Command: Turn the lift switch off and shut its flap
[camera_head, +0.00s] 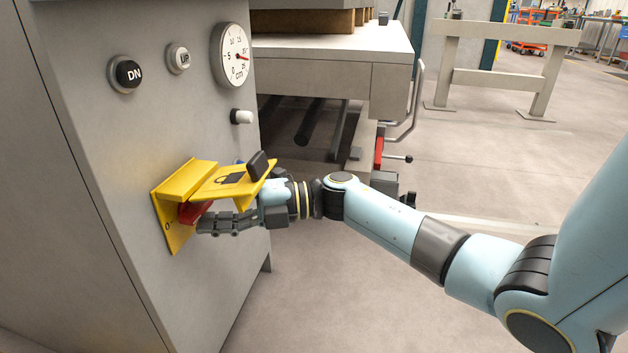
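The lift switch has a yellow plate (176,236) on the side of the grey cabinet, with a "0" mark on it. Its yellow flap (222,184), with a padlock symbol, is raised and sticks out from the plate. The red switch handle (190,212) shows below the flap, partly hidden; I cannot tell its exact position. My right gripper (230,193) is at the flap with its fingers spread. One dark finger reaches under the flap close to the red handle, and the other shows above the flap's outer edge. Contact is unclear. My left gripper is out of view.
The cabinet also carries a DN button (126,74), an UP button (179,58), a round gauge (231,55) and a white knob (241,117). A machine table (340,65) stands behind.

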